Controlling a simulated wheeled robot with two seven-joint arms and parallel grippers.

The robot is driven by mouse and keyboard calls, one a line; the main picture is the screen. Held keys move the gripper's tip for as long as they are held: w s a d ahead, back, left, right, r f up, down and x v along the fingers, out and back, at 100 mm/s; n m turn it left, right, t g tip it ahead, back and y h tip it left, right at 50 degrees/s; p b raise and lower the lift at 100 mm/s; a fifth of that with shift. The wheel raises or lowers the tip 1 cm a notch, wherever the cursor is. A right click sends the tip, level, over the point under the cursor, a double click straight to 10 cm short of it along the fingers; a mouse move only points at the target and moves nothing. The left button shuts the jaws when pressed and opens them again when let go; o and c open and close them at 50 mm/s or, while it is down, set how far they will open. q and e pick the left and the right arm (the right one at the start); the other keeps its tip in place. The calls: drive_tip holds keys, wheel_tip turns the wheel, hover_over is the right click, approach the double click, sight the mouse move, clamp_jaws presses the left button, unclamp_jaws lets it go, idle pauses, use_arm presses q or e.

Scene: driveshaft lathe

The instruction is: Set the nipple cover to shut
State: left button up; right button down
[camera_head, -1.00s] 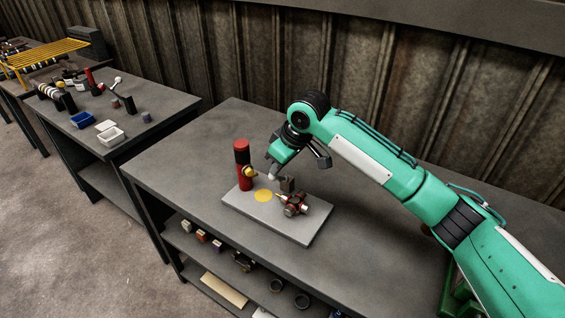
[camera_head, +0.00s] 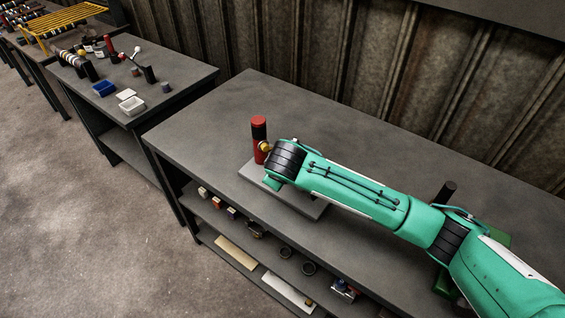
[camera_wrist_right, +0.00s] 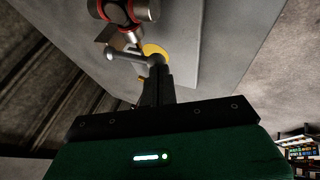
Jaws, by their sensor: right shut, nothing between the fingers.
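A dark and silver joint with red rings (camera_wrist_right: 125,12) shows at the top of the right wrist view. A small brownish plate (camera_wrist_right: 107,36) and a silver pin with a rounded end (camera_wrist_right: 118,55) are beside it. I cannot tell for sure which part is the nipple cover or whether it is shut. My right gripper (camera_wrist_right: 157,72) is shut and empty, its fingertips close to the pin's inner end; contact is unclear. My left gripper is out of view.
A grey base plate (camera_head: 252,174) lies on the workbench (camera_head: 210,125). A yellow disc (camera_wrist_right: 156,50) is near my fingertips. The bench's back is clear.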

drive_tip(key=shift+f, duration=0.25)
idle(0.4)
drive_tip(key=a+b+v, duration=0.1)
drive_tip(key=v, duration=1.3)
drive_tip(key=shift+d, duration=0.4)
